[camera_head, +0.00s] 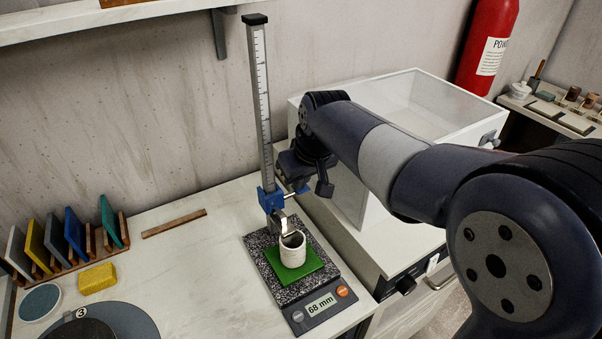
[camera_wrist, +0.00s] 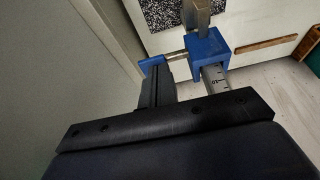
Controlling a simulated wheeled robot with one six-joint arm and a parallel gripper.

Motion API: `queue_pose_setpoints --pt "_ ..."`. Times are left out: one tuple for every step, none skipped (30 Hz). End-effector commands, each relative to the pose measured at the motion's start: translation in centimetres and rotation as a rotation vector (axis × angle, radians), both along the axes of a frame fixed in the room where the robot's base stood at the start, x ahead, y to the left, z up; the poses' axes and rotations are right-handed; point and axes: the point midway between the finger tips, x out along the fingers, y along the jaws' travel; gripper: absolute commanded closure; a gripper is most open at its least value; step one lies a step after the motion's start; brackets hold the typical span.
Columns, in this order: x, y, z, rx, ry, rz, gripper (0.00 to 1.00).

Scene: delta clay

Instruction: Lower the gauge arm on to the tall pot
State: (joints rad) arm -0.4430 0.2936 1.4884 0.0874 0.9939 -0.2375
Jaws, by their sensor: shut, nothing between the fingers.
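The height gauge has an upright scale column (camera_head: 262,95) with a blue slider (camera_head: 271,199) low on it. A metal gauge arm (camera_head: 289,226) reaches from the slider to the rim of a pale cylindrical pot (camera_head: 292,252); I cannot tell whether it touches. The pot stands upright on a green mat (camera_head: 316,258) on the speckled gauge base (camera_head: 258,242). The display (camera_head: 321,305) reads 68 mm. In the wrist view my gripper (camera_wrist: 158,82) is shut and empty, close by the slider's blue side handle (camera_wrist: 153,63); contact is unclear. The slider shows there too (camera_wrist: 208,52).
A white box with a clear top (camera_head: 415,95) stands right of the gauge, behind my arm. A rack of coloured tiles (camera_head: 65,245), a yellow block (camera_head: 97,278) and a wooden strip (camera_head: 174,223) lie left. The bench between strip and gauge is clear.

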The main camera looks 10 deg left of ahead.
Motion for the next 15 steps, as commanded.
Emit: queue_pose_setpoints --pt "-0.1 -0.1 -0.3 -0.004 0.007 0.000 1.00" --pt "-0.1 -0.1 -0.3 -0.004 0.007 0.000 1.00" --pt "-0.1 -0.1 -0.1 -0.005 0.008 0.000 1.00" --pt "-0.1 -0.1 0.0 -0.004 0.008 -0.001 1.00" --pt "-0.1 -0.1 0.3 -0.004 0.007 -0.001 1.00" --pt "-0.1 -0.1 0.6 -0.004 0.007 -0.001 1.00" --pt "-0.1 -0.1 1.0 -0.003 0.006 -0.001 1.00" --pt "-0.1 -0.2 1.4 -0.003 0.006 -0.001 1.00" --pt "-0.1 -0.2 2.0 -0.002 0.004 -0.002 1.00" --pt "-0.1 -0.2 2.5 -0.002 0.004 -0.002 1.00" --pt "-0.1 -0.3 3.0 -0.001 0.003 -0.002 1.00" --pt "-0.1 -0.3 3.6 -0.001 0.002 -0.003 1.00" --pt "-0.1 -0.3 4.1 0.000 0.001 -0.003 1.00" --pt "-0.1 -0.4 4.6 0.000 0.001 -0.003 1.00" --pt "-0.3 -0.5 5.1 0.001 -0.003 -0.004 1.00"
